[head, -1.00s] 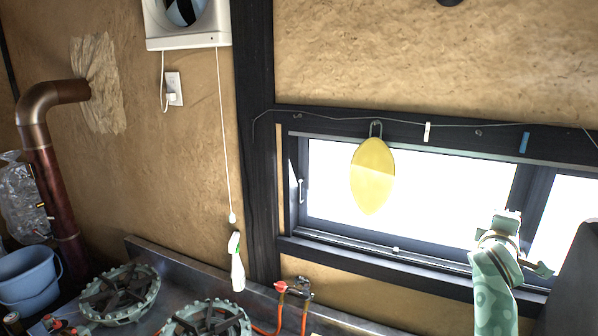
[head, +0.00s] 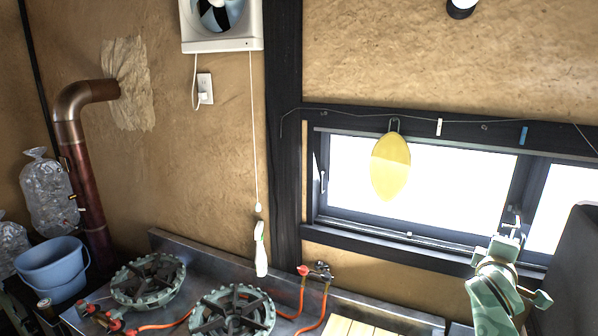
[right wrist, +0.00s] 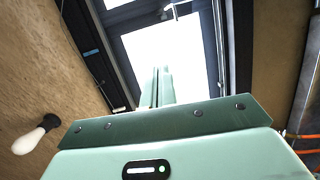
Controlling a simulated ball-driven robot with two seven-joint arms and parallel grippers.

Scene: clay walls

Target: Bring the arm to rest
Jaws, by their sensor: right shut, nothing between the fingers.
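My right gripper (head: 513,224) is at the right of the head view, raised in front of the window. The pale green arm below it leans up and to the left. In the right wrist view its two thin fingers (right wrist: 161,86) are together and point up toward the bright window, with nothing between them. It touches nothing that I can make out. My left gripper is in neither view.
The window (head: 420,190) has a yellow oval (head: 391,166) hanging before it. Green gas burners (head: 148,280) stand on the metal counter (head: 195,262). A blue bucket (head: 50,268) and a stovepipe (head: 85,170) are left. A bulb (right wrist: 36,135) shows in the wrist view.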

